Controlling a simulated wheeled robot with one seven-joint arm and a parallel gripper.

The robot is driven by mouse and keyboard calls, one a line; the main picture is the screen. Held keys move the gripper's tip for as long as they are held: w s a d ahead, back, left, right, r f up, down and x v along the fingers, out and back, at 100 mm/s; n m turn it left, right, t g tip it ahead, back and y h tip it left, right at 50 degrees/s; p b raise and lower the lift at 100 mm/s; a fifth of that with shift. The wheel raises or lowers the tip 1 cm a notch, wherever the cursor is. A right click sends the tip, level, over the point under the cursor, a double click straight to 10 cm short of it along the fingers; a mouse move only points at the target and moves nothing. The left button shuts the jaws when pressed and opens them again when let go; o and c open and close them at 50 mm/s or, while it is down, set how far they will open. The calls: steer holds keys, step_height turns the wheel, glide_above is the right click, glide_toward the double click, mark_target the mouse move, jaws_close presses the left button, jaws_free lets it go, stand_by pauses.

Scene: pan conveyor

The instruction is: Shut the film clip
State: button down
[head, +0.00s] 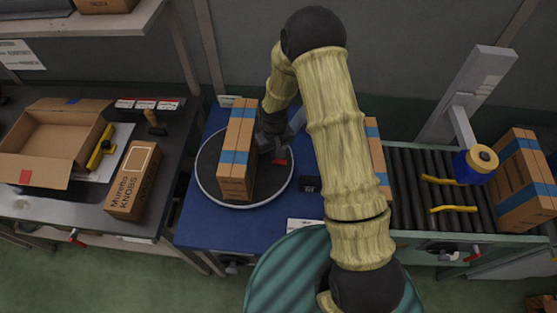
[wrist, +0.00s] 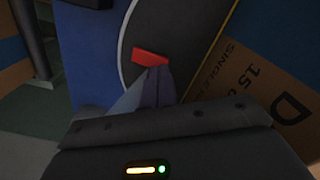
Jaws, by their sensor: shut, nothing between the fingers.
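The film clip appears to be the small red piece (head: 280,162) at the right part of the round turntable (head: 262,197). In the wrist view the red clip (wrist: 149,57) lies just beyond my fingertips, over the dark disc near its pale rim. My gripper (head: 271,146) is shut and empty, low beside the right side of a taped carton (head: 237,150) standing on the turntable. In the wrist view my closed fingertips (wrist: 158,72) are right at the clip's lower edge. I cannot tell whether they touch it, or whether the clip is open.
A blue film roll (head: 475,165) stands by the roller conveyor (head: 410,180) at right, near a grey mast (head: 463,125). Another carton (head: 526,180) is at the far right. The left bench holds an open box (head: 45,140) and a knobs box (head: 134,181).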

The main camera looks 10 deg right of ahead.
steer(key=shift+f+b, duration=0.7)
steer(key=shift+f, duration=0.3)
stand_by(0.9)
steer(key=shift+r, duration=0.15)
steer(key=shift+r+p, duration=2.5)
steer(key=shift+r, duration=0.85)
steer(key=s+d+r+m+t, duration=0.1)
steer(key=s+d+r+m, duration=0.1)
steer(key=s+d+r, duration=0.3)
steer(key=s+d+r+m+t, duration=0.1)
steer(key=s+d+r, duration=0.4)
steer(key=s+r, duration=0.6)
step_height(320, 180, up, 6)
steer(key=shift+s+d+f+m+t, duration=0.15)
steer(key=shift+f+m+t, duration=0.15)
steer(key=shift+m, duration=0.1)
